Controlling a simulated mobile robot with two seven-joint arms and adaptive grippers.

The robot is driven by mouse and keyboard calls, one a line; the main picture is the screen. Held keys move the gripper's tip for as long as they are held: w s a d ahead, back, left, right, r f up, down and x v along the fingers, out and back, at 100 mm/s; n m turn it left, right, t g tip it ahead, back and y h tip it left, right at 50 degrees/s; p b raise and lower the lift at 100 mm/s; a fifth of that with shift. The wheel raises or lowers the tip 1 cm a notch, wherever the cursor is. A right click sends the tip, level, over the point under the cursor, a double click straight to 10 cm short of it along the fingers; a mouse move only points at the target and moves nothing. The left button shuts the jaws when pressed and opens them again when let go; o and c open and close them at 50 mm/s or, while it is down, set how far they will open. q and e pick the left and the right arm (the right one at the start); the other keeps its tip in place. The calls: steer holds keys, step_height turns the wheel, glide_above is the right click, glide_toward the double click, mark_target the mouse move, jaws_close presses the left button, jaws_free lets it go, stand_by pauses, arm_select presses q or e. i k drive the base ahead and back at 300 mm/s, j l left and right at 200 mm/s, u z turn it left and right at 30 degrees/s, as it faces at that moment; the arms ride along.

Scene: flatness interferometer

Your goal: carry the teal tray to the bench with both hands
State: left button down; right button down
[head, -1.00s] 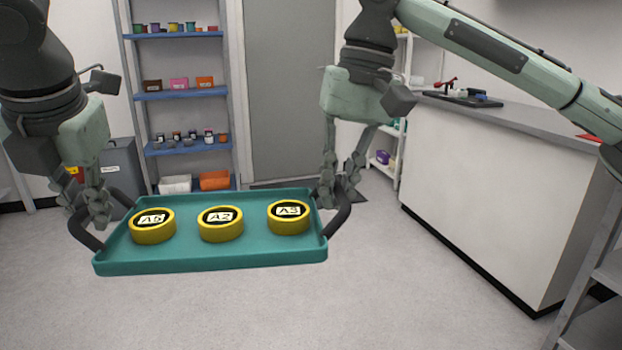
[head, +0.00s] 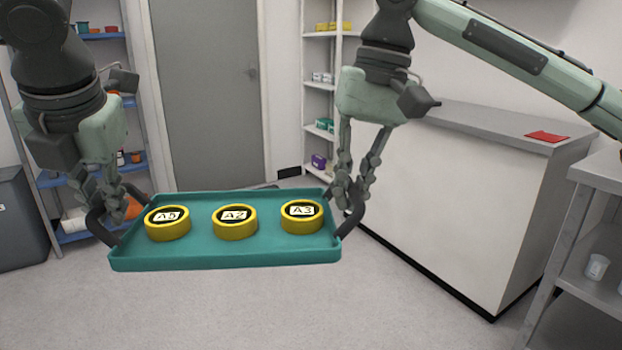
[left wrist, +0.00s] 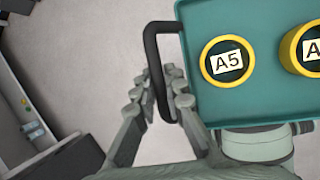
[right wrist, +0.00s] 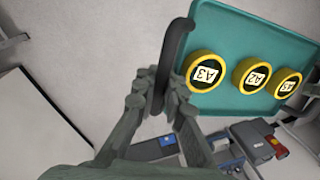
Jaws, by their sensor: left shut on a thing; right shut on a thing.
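The teal tray (head: 225,259) hangs in the air above the floor, roughly level, between my two grippers. On it stand three yellow-rimmed round pieces with black tops: A5 (head: 168,224), A2 (head: 235,223) and A3 (head: 302,217). My left gripper (head: 108,205) is shut on the tray's dark left handle, which shows between the fingers in the left wrist view (left wrist: 158,85). My right gripper (head: 351,195) is shut on the right handle, seen in the right wrist view (right wrist: 170,65). The bench (head: 450,200), white with a grey top, stands to the right, apart from the tray.
A red flat item (head: 548,136) lies on the bench top. A grey metal rack (head: 590,230) stands at the right edge. Blue shelving (head: 90,150), a dark bin (head: 20,220) and a grey door (head: 207,95) are behind. The floor in front of the bench is clear.

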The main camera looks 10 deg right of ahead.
mark_target(479, 122)
steer(key=i+z, duration=0.45)
steer(key=i, duration=0.35)
steer(key=i+z, duration=0.2)
steer(key=i, duration=0.65)
steer(key=i+j+z, duration=0.1)
steer(key=i+z, duration=0.15)
steer(key=i, duration=0.65)
steer(key=i+z, duration=0.35)
steer(key=i, duration=0.5)
steer(key=i+z, duration=0.25)
steer(key=i+j+z, duration=0.15)
steer(key=i+z, duration=0.15)
steer(key=z, duration=0.45)
